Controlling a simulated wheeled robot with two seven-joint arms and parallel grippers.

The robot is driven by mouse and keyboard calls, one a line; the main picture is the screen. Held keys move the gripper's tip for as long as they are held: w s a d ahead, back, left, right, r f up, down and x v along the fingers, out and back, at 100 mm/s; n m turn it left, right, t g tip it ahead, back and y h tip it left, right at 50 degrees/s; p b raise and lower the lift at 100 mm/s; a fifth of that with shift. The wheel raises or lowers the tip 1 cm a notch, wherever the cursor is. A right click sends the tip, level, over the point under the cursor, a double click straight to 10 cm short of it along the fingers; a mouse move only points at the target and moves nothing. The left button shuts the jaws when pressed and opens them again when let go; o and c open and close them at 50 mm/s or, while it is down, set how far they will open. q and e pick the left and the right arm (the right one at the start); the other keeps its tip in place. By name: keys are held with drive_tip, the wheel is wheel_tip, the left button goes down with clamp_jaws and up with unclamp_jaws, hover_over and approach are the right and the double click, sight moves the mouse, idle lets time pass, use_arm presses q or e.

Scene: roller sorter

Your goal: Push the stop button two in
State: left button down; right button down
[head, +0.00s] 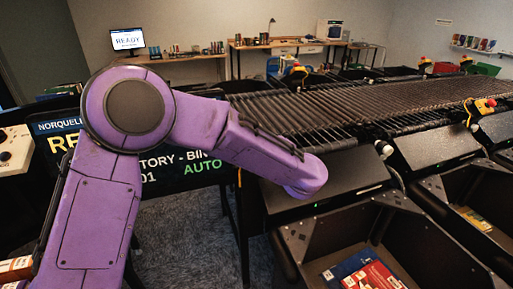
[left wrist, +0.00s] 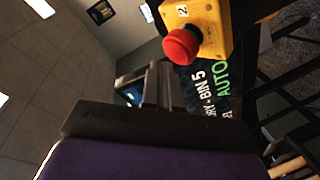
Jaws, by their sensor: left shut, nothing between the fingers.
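The stop button two shows in the left wrist view as a red mushroom button (left wrist: 181,46) on a yellow box (left wrist: 212,25) with a label reading 2. I cannot make it out in the head view. My left gripper (left wrist: 165,68) is shut and empty. In the left wrist view its fingertips are beside and below the red button, with a gap showing between them. In the head view my purple left arm crosses the left half, and its gripper is hidden. My right gripper is in neither view.
A dark display (head: 203,172) stands behind my arm. A roller conveyor (head: 330,108) runs to the right, with black bins (head: 310,240) below. Other yellow boxes with red buttons sit along it, one at the right (head: 484,105). A bench (head: 290,42) stands at the back.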

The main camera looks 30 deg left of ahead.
use_arm(q)
drive_tip(key=shift+w+a+f, duration=0.1)
drive_tip(key=shift+f, duration=0.1)
drive_tip(key=shift+w+a+f+b, duration=0.1)
drive_tip(key=shift+a+f+b, duration=0.15)
drive_tip(key=shift+f, duration=0.35)
idle(0.9)
drive_tip(key=shift+s+d+r+p, duration=0.1)
drive_tip(key=shift+d+r+p, duration=0.1)
drive_tip(key=shift+r+p, duration=0.3)
drive_tip(key=shift+s+d+r+p, duration=0.1)
drive_tip(key=shift+d+r+p, duration=0.1)
drive_tip(key=shift+r+p, duration=0.2)
